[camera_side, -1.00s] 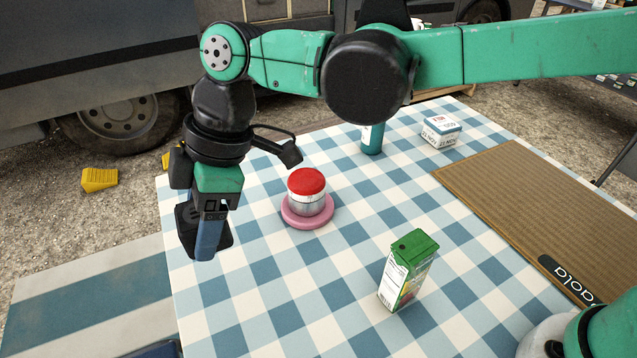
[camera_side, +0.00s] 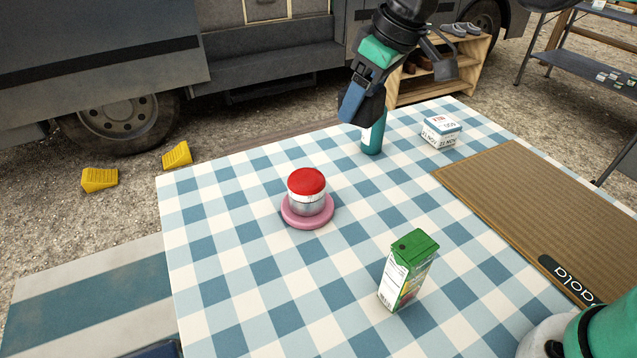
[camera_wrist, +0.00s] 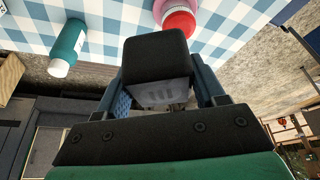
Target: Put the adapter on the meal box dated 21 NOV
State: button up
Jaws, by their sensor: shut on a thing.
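My gripper (camera_side: 362,100) is shut on a dark block, the adapter, held in the air above the far edge of the table. In the wrist view the adapter (camera_wrist: 155,58) is a black block with a grey underside between my blue fingers. A small white meal box (camera_side: 440,141) with a blue-edged lid stands at the far right of the table, to the right of my gripper and apart from it. Its sides carry dark print, too small to read surely as 21 NOV.
A teal bottle (camera_side: 373,138) stands just below my gripper. A red-topped tin (camera_side: 307,190) sits on a pink disc (camera_side: 311,222). A green carton (camera_side: 408,270) stands nearer the front. A brown ribbed mat (camera_side: 545,210) covers the right side. The checked left half is largely clear.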

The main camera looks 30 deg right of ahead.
jog(key=w+d+f+m+h, duration=0.15)
jog(key=d+m, duration=0.35)
jog(key=d, duration=0.7)
send_over(439, 119)
jog(key=s, duration=0.2)
notch_tip(439, 119, down, 6)
jog(key=shift+m+t+h, duration=0.25)
jog(key=shift+m+t, duration=0.15)
jog(key=f, duration=0.6)
jog(key=shift+w+f, duration=0.1)
jog(key=shift+w, duration=0.1)
jog(key=shift+f, duration=0.1)
jog(key=o, duration=1.3)
